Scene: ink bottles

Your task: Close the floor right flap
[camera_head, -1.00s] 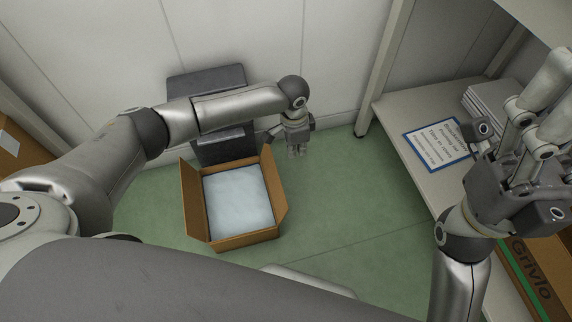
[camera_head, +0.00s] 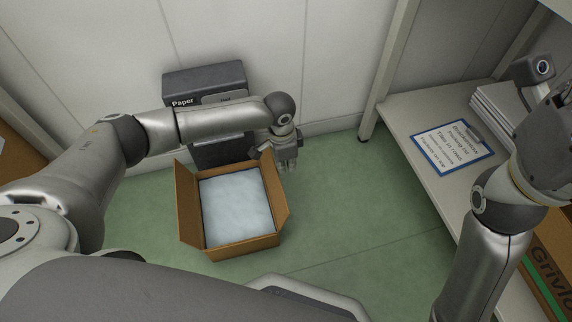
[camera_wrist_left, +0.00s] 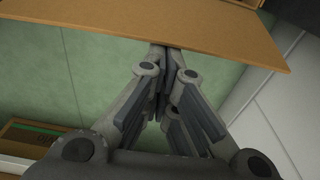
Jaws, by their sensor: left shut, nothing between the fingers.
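The open cardboard box (camera_head: 245,244) stands on the green floor with a white fill inside. Its right flap (camera_head: 275,193) stands up and leans outward; its left flap (camera_head: 188,203) also stands open. My left gripper (camera_head: 289,167) is shut and empty, low on the right flap's outer side near its far end. In the left wrist view the gripper (camera_wrist_left: 163,50) has its closed fingertips at the edge of a brown cardboard panel (camera_wrist_left: 150,24); whether they touch cannot be told. My right gripper is at the right edge, cut off, its fingertips not visible.
A dark bin marked Paper (camera_head: 205,82) stands against the wall behind the box, partly behind my left arm. A shelf unit (camera_head: 410,170) at the right holds a blue-edged sign (camera_head: 452,146) and a paper stack (camera_head: 495,105). Green floor right of the box is free.

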